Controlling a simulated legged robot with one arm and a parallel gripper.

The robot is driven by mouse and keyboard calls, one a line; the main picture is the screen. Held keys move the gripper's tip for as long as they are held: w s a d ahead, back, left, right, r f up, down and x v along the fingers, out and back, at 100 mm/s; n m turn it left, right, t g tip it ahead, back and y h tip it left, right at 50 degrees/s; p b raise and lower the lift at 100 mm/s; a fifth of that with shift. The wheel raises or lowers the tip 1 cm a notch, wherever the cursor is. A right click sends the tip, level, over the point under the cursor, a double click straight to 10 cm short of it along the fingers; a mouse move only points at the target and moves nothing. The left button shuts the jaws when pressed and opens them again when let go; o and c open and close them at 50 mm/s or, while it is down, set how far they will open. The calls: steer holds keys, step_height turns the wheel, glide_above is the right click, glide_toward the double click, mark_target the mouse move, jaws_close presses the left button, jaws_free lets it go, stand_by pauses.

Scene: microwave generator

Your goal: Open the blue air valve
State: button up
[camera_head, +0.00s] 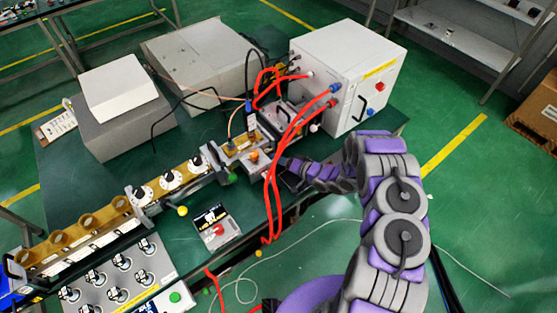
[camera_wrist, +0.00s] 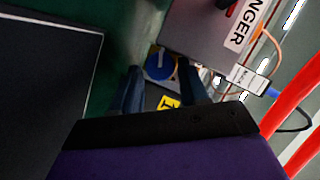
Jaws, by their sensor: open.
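In the wrist view, the round blue air valve (camera_wrist: 160,63) shows its face between the two dark fingers of my gripper (camera_wrist: 160,78). The fingers are apart, one on each side of it; I cannot tell whether either touches it. A yellow label (camera_wrist: 168,102) sits just below the valve. In the head view, my arm reaches left across the bench, and my gripper (camera_head: 284,163) is at the apparatus beside the red hoses. I cannot make out the blue valve there.
A grey housing marked "DANGER" (camera_wrist: 205,30) stands right beside the valve. Red hoses (camera_head: 272,185) hang close to my gripper. The white generator box (camera_head: 335,75) stands behind. A small meter box (camera_head: 214,228) and a waveguide rail (camera_head: 165,182) lie left on the green bench.

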steer(key=shift+w+a, duration=0.2)
steer(key=shift+c, duration=0.3)
steer(key=shift+s+f, duration=0.1)
steer(key=c, duration=0.7)
steer(key=shift+n+h, duration=0.4)
steer(key=shift+n, duration=0.1)
steer(key=o, duration=0.8)
steer(key=shift+c, duration=0.2)
